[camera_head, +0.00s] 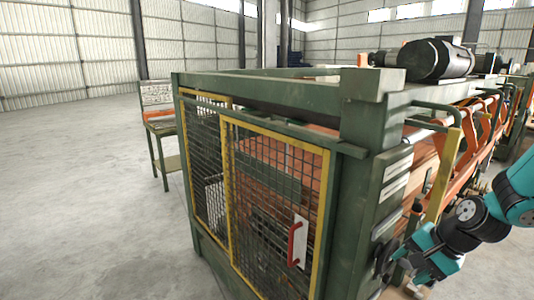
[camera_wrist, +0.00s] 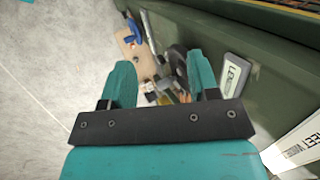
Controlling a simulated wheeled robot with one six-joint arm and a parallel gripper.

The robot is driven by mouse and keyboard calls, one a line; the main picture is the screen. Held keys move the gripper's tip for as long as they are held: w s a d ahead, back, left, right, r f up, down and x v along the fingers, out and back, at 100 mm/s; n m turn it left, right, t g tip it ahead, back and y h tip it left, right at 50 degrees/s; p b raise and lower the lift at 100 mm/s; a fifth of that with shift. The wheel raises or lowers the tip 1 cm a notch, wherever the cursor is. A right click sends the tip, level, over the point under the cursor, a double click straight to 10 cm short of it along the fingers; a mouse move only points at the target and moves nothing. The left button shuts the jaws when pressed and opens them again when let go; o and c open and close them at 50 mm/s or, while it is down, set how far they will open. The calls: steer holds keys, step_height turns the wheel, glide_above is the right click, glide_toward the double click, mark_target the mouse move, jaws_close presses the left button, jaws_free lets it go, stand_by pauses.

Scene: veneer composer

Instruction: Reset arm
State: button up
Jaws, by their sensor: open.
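My gripper (camera_wrist: 161,82) is open in the wrist view, its two teal fingers spread apart with nothing held between them. Beyond the fingers are a green machine side and several small items that are hard to make out. In the head view my teal and black arm comes in from the right edge. Its end is low at the right, beside the green frame of the veneer composer (camera_head: 360,118); the fingertips are not clear there.
The machine has a yellow-framed mesh door (camera_head: 275,190) with a red handle (camera_head: 294,244). A dark motor (camera_head: 436,60) sits on top. A workbench (camera_head: 160,128) stands behind at left. The grey floor (camera_head: 80,200) at left is clear. A white label (camera_wrist: 235,75) is near the right finger.

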steer(key=s+a+r+n+g+h, duration=0.15)
steer(key=s+r+n+h, duration=0.25)
steer(key=s+r+n, duration=0.55)
steer(key=s+a+f+n+g+y+b, duration=0.1)
steer(key=s+a+n+g+y+b, duration=0.1)
steer(key=s+a+n+b, duration=0.6)
steer(key=s+a+y, duration=0.1)
steer(key=s+a, duration=0.3)
steer(key=a, duration=0.3)
steer(key=shift+s+a+f+y, duration=0.15)
steer(key=shift+s+f+y, duration=0.15)
steer(key=shift+y, duration=0.1)
